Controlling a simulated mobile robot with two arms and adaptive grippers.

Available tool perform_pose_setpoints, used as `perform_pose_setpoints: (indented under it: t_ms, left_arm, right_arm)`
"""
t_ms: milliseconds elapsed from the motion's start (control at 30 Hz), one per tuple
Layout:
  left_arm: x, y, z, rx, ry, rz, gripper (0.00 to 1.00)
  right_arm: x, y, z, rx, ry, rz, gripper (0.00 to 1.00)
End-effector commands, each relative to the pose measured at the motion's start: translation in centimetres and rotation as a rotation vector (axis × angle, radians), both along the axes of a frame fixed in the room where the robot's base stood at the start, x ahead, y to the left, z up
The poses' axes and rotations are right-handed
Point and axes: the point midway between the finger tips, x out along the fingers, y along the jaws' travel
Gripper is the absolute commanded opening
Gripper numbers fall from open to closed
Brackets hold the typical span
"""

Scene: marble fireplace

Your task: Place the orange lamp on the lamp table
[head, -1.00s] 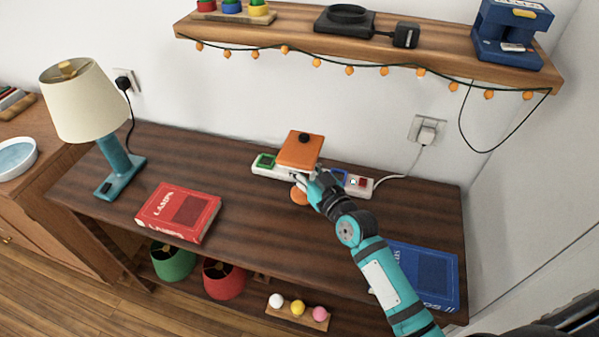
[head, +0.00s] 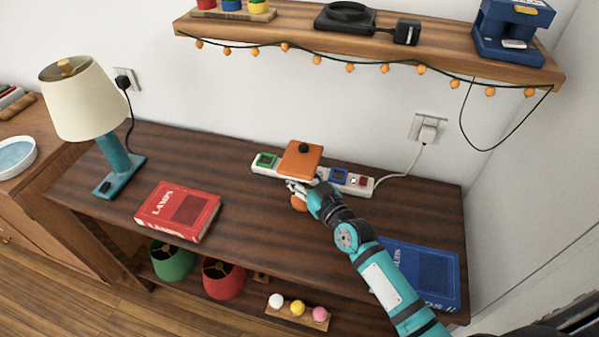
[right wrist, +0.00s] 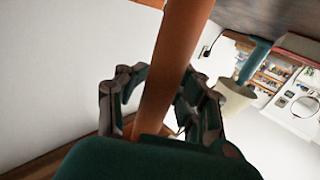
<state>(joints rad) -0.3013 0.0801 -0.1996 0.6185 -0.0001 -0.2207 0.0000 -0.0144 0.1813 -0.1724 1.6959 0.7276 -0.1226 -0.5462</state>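The orange lamp has no shade on it. Its square orange base (head: 300,160), with a round black part, shows over the power strip on the dark wooden lamp table (head: 265,215). A rounded orange part shows below my right gripper (head: 299,189). In the right wrist view the orange pole (right wrist: 170,65) passes between the fingers of my right gripper (right wrist: 163,82), which are closed around it. The lamp is tilted or turned over; I cannot tell which, nor whether it touches the table. My left gripper is not in view.
A teal lamp (head: 117,160) with a cream shade and a red book (head: 178,211) stand left. A power strip (head: 355,183) lies at the back, a blue book (head: 425,272) at right. A shelf (head: 290,33) with string lights hangs above. The table's middle is clear.

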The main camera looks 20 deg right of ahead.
Motion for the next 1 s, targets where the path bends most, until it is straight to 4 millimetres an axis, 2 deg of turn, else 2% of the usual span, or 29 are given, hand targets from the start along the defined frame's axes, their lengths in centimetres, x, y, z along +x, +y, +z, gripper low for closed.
perform_pose_setpoints:
  t_ms: [300,367,467,800,1000]
  left_arm:
    - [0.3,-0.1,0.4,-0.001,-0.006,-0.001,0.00]
    - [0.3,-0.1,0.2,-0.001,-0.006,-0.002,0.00]
    - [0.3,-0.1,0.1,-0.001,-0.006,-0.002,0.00]
    - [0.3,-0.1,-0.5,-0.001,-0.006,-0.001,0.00]
    - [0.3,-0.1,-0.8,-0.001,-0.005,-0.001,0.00]
  right_arm:
    - [0.0,0.0,0.5,0.002,0.001,0.000,0.35]
    - [-0.5,-0.1,0.2,0.000,0.002,0.000,0.35]
    - [-2.0,-0.6,0.2,-0.001,0.002,0.000,0.35]
    - [-9.0,-2.3,0.3,-0.001,0.003,0.002,0.35]
    - [-11.2,-2.9,0.5,0.001,0.001,0.001,0.35]
